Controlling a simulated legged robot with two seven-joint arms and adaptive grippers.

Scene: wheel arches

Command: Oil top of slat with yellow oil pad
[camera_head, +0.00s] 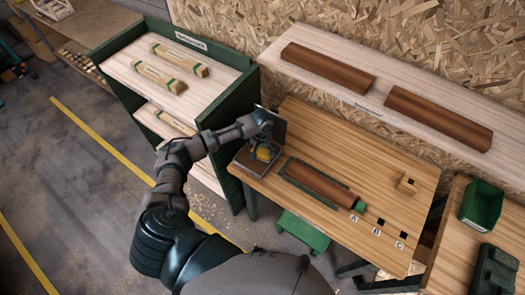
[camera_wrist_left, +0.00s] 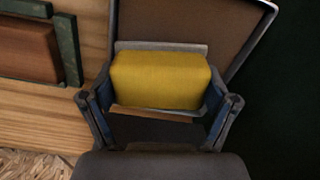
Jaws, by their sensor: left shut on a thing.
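The yellow oil pad (camera_wrist_left: 160,80) sits between the fingers of my left gripper (camera_wrist_left: 160,112) in the wrist view, and the gripper is shut on it. In the head view my left gripper (camera_head: 262,140) holds the pad (camera_head: 264,153) at a grey tray (camera_head: 245,163) on the left end of the wooden table. I cannot tell whether the pad touches the tray. A brown slat (camera_head: 318,182) lies in a green holder to the right of the tray; part of it also shows in the wrist view (camera_wrist_left: 25,50). My right gripper is not in view.
Brown slats (camera_head: 328,68) lie on the pale shelf at the back. A green rack (camera_head: 125,93) with wrapped bundles stands left. A small wooden block (camera_head: 407,185) and square markers lie on the table's right. A green bin (camera_head: 482,204) stands on the side table.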

